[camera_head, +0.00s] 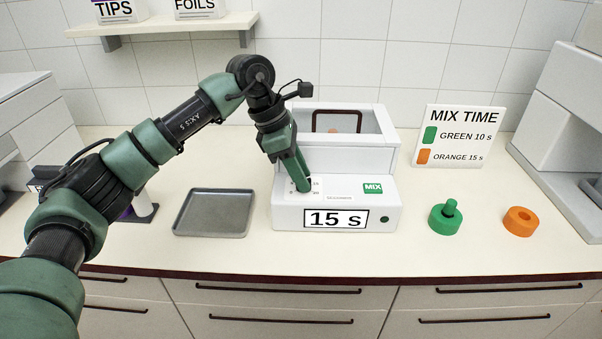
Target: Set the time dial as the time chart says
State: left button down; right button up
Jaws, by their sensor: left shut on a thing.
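The white mixing machine (290,213) stands on the counter, with a sign reading "15 s" (335,219) on its front and a green MIX label (373,188). The time chart (458,137) at the right reads MIX TIME, green 10 s, orange 15 s. My left gripper (303,187) points down onto the machine's top panel and is shut on the time dial, which its fingers mostly hide. Dial numbers show partly around the fingertips. A bit of orange (333,130) shows within the dark frame at the machine's back. My right gripper is not in view.
A shelf (165,25) hangs above. White equipment stands at both counter ends.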

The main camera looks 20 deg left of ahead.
pick_arm(q)
jog(key=c, duration=1.1)
grip_release()
jog(key=shift+a+r, duration=0.1)
jog(key=b+v, duration=0.1)
jog(key=v, duration=0.6)
jog(key=shift+a+r, duration=0.1)
jog(key=shift+r, duration=0.2)
jog(key=shift+s+f, duration=0.1)
